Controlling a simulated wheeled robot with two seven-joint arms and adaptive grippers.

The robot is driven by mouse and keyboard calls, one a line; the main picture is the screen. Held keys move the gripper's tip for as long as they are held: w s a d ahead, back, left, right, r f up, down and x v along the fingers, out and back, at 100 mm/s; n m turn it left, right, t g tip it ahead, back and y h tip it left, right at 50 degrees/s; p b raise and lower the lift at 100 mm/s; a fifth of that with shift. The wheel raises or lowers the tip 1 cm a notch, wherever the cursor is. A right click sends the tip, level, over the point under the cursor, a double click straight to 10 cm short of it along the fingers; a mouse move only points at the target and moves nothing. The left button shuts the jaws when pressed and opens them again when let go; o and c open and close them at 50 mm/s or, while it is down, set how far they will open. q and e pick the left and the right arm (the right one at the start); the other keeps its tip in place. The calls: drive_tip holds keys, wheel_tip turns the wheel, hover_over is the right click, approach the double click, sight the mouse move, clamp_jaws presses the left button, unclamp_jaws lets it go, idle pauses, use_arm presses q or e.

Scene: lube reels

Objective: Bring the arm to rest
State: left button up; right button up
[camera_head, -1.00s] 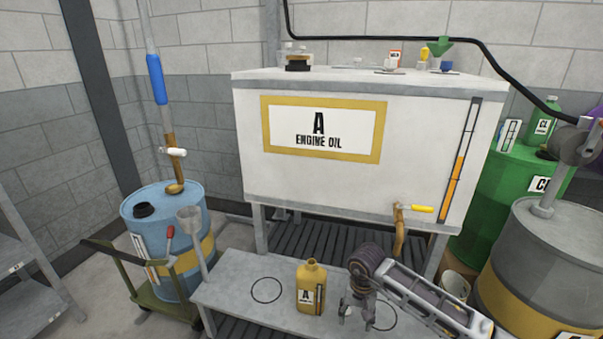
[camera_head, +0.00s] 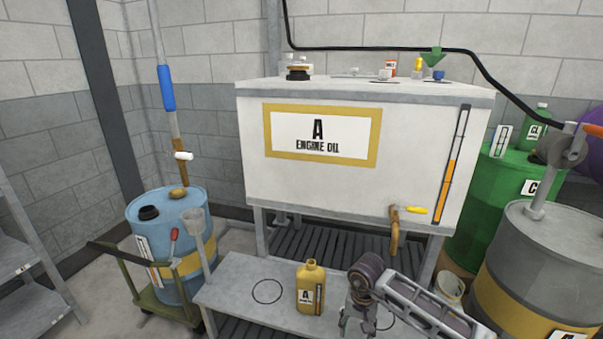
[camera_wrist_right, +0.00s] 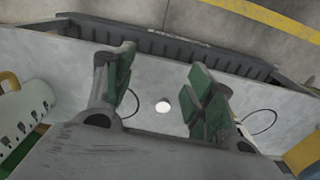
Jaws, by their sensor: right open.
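My right arm comes in from the lower right in the head view. Its gripper (camera_head: 355,322) points down over the grey bench (camera_head: 235,295), to the right of the yellow oil bottle (camera_head: 310,290) labelled A. In the right wrist view the two green-padded fingers (camera_wrist_right: 164,78) are spread apart with nothing between them. The bottle stands upright and uncapped, apart from the gripper. My left gripper is in neither view.
The white engine oil tank (camera_head: 345,175) stands behind the bench, its tap (camera_head: 397,228) hanging above the arm. A blue drum (camera_head: 165,235) on a cart is at left. A grey drum (camera_head: 560,255) and green drum (camera_head: 500,190) are at right.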

drive_tip(key=shift+m, duration=0.3)
